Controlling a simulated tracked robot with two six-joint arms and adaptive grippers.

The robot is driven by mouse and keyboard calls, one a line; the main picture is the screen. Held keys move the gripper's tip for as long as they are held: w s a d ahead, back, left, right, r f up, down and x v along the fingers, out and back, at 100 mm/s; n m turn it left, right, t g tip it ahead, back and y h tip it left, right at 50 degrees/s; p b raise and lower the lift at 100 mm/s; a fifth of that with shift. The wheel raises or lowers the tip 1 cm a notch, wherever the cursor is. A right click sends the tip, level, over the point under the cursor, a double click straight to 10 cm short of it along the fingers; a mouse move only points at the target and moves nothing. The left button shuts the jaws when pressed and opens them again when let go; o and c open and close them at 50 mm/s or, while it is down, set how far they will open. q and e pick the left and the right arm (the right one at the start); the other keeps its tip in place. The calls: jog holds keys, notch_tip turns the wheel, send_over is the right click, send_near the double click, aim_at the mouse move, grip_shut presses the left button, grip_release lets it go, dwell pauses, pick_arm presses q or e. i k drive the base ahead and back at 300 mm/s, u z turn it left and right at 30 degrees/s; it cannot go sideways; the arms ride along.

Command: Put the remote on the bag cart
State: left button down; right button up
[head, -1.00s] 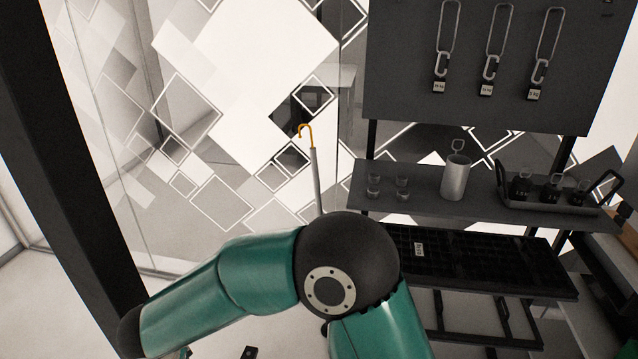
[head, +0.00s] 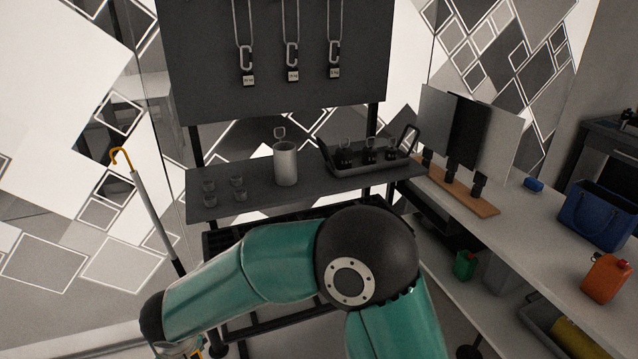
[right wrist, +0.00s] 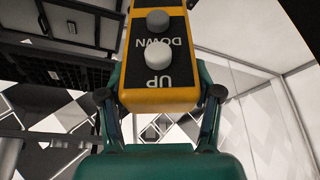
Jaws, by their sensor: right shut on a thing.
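The remote (right wrist: 172,90) is a yellow box with a black face, grey and white buttons and the words UP and DOWN. My right gripper (right wrist: 160,97) is shut on it, with one finger at each side; its far end runs out of the right wrist view. In the head view my green arm bends at a black elbow and reaches to the lower left, where the gripper is mostly cut off by the bottom edge. I cannot make out a bag cart in either view. My left gripper is not in view.
A dark shelf rack (head: 240,194) stands ahead with glasses, a metal cylinder (head: 286,164) and a tray of weights. At right, a white table (head: 520,222) bears a blue bag (head: 598,216) and an orange canister (head: 606,279). An umbrella (head: 150,212) stands at left.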

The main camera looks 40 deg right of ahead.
aim_at(540, 245)
jog(key=u, duration=1.05)
jog(key=i, duration=0.15)
jog(key=z, duration=2.3)
